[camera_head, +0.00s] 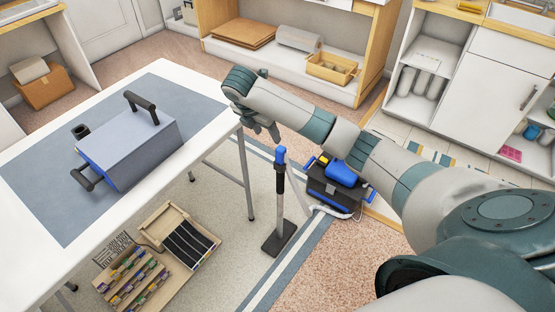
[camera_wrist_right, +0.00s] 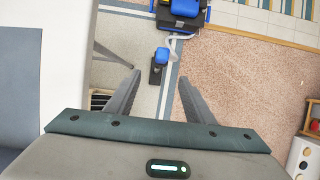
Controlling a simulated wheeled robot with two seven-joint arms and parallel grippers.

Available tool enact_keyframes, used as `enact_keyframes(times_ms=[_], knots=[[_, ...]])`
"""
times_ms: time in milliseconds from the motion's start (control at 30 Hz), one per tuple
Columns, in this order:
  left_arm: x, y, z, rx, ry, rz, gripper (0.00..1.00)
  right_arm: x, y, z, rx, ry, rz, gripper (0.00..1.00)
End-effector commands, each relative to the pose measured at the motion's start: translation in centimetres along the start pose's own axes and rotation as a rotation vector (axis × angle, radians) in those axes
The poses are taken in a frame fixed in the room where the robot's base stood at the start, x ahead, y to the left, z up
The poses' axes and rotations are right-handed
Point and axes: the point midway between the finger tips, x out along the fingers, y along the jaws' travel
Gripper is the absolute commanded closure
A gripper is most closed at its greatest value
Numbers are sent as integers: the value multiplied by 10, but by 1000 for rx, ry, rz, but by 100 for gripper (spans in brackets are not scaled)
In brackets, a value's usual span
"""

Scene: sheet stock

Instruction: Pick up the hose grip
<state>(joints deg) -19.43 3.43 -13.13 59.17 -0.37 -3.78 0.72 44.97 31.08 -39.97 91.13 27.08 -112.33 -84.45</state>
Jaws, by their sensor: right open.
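The hose grip (camera_head: 280,156) is a blue handle at the top of a thin upright pole on a dark flat base, standing on the floor beside the table. In the right wrist view the blue hose grip (camera_wrist_right: 163,54) shows beyond the fingertips, roughly between their lines. My right gripper (camera_head: 266,130) is above and slightly left of the grip in the head view, near the table's edge. Its two fingers (camera_wrist_right: 157,88) are apart with nothing between them. My left gripper is in neither view.
A white table (camera_head: 205,88) carries a grey-blue box with black handles (camera_head: 130,150). A black and blue machine (camera_head: 335,188) with a pale hose stands right of the pole. Wooden trays (camera_head: 185,205) lie on the floor below.

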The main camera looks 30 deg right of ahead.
Motion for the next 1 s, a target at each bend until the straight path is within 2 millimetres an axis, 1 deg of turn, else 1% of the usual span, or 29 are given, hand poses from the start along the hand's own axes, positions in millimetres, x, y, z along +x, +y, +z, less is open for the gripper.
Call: enact_keyframes(times_ms=[300, 467, 567, 667, 933, 1000], knots=[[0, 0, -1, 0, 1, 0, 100, -1, 0, 1, -5, -1, -1, 52], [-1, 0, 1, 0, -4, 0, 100, 5, -1, 0, -4, 0, -4, 52], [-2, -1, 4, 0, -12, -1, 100, 15, -1, 0, -4, 1, -4, 52], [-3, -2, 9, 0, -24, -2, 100, 29, -1, 1, -3, 1, -5, 52], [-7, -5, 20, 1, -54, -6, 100, 78, -2, 1, -3, 0, -6, 52], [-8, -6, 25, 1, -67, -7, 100, 90, -2, 1, -3, 1, -5, 52]])
